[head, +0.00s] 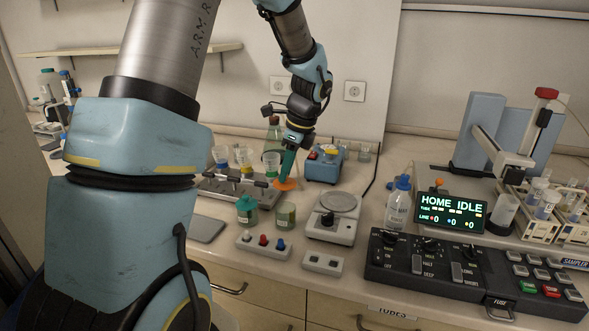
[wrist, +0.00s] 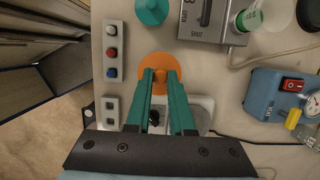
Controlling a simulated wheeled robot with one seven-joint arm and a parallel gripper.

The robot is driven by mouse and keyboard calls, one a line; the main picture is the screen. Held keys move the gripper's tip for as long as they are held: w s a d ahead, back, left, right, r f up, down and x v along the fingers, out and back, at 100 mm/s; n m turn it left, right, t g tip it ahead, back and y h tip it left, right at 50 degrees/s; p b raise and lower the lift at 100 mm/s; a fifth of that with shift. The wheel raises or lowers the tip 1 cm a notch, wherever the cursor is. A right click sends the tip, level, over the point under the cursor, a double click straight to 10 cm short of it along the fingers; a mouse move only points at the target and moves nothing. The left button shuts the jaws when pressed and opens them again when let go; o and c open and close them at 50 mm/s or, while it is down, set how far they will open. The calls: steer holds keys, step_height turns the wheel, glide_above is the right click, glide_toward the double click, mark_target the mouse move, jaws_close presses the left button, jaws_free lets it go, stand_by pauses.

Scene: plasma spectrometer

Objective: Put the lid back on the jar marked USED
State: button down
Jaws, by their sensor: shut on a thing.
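My gripper (wrist: 160,76) is shut on an orange lid (wrist: 158,66), with the fingertips at the knob in its middle. In the head view the lid (head: 286,185) is held flat under my teal fingers (head: 287,166). It shows just above and behind a greenish jar (head: 286,216) that seems to have no lid; they look apart. To its left stands a jar with a teal lid (head: 247,204), also seen in the wrist view (wrist: 150,10). The greenish jar is not visible in the wrist view. I cannot read USED on either jar.
A balance (head: 334,217) stands right of the greenish jar. A box with white, red and blue knobs (head: 263,245) and a switch box (head: 322,264) lie in front. A metal rack (head: 231,192) and a blue device (head: 323,168) are behind. A bottle (head: 398,207) stands farther right.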

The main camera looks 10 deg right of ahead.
mark_target(289, 183)
steer(key=shift+f+b, duration=2.3)
steer(key=shift+f, duration=0.1)
steer(key=shift+f+b, duration=0.3)
steer(key=shift+f, duration=0.5)
steer(key=shift+r+p, duration=0.1)
steer(key=shift+p, duration=0.45)
steer(key=shift+f+p, duration=0.25)
steer(key=shift+p, duration=0.15)
stand_by(0.4)
steer(key=shift+c, duration=1.1)
jaws_free()
steer(key=shift+r, duration=0.15)
